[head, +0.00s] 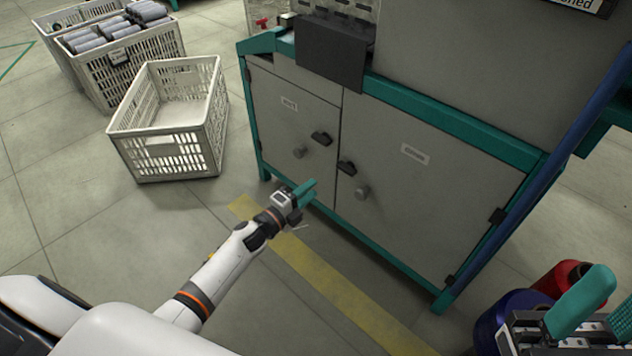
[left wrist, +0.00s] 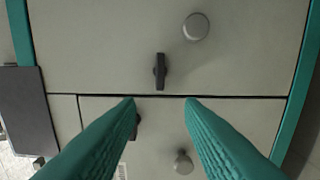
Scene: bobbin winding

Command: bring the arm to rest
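My left arm reaches in from the lower left in the head view. Its gripper (head: 305,190) has teal fingers and hangs in front of the grey cabinet doors (head: 290,115). In the left wrist view the two fingers (left wrist: 160,100) stand apart with nothing between them, and the doors and their knobs show beyond. My right gripper (head: 607,290) is at the lower right corner of the head view, partly cut off. Its teal fingers look apart, and I see nothing held between them.
A red spool (head: 562,278) and a blue spool (head: 492,325) are by the right gripper. An empty white crate (head: 180,150) stands on the floor, left of the cabinet. Crates with grey rolls (head: 110,30) are behind it. A yellow floor stripe (head: 325,278) runs before the cabinet.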

